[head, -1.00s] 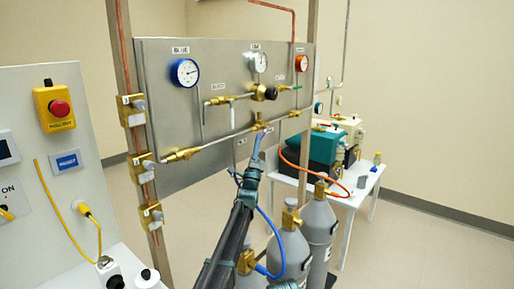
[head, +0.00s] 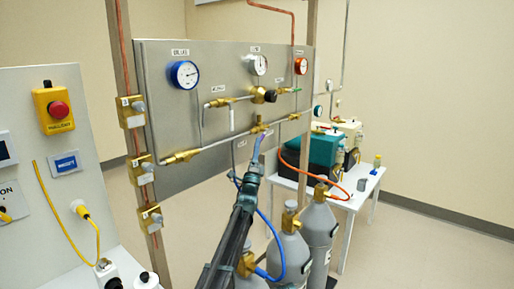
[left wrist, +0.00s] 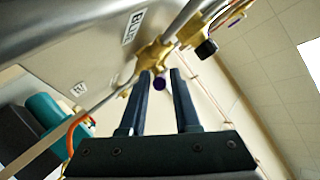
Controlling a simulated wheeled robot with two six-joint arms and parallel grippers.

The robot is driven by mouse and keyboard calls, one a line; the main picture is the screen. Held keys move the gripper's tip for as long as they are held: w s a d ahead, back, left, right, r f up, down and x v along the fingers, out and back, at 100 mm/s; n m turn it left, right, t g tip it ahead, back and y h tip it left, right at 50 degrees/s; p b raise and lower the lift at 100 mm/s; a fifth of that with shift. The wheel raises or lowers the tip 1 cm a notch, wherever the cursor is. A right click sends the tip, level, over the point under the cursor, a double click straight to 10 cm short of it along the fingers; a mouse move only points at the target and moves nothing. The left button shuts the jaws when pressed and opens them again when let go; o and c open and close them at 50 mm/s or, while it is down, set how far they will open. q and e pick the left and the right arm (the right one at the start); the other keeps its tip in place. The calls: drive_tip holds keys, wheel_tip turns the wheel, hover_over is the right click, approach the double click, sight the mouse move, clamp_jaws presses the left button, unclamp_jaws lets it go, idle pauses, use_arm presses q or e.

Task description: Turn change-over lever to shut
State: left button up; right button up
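The change-over valve is a brass fitting (head: 258,125) on the lower pipe of the steel panel (head: 175,120). It also shows in the left wrist view (left wrist: 151,55). A dark purple lever end (left wrist: 159,84) shows just below it, between my finger lines; I cannot tell whether a finger touches it. My left gripper (head: 257,155) reaches up to the valve from below and covers most of the lever in the head view. Its two dark fingers (left wrist: 162,82) stand apart, with a gap around the purple end. My right gripper is not in view.
A blue gauge (head: 185,73), a white gauge (head: 258,64) and a red gauge (head: 300,66) sit above. Brass wall valves (head: 141,168) line the left post. Grey cylinders (head: 289,252) with a blue hose (head: 281,240) stand below, close to my left arm. A white bench (head: 350,200) stands right.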

use_arm(q)
drive_tip(key=b+v, duration=0.4)
drive_tip(key=v, duration=0.2)
drive_tip(key=shift+s+f, duration=0.25)
drive_tip(key=shift+f, duration=0.1)
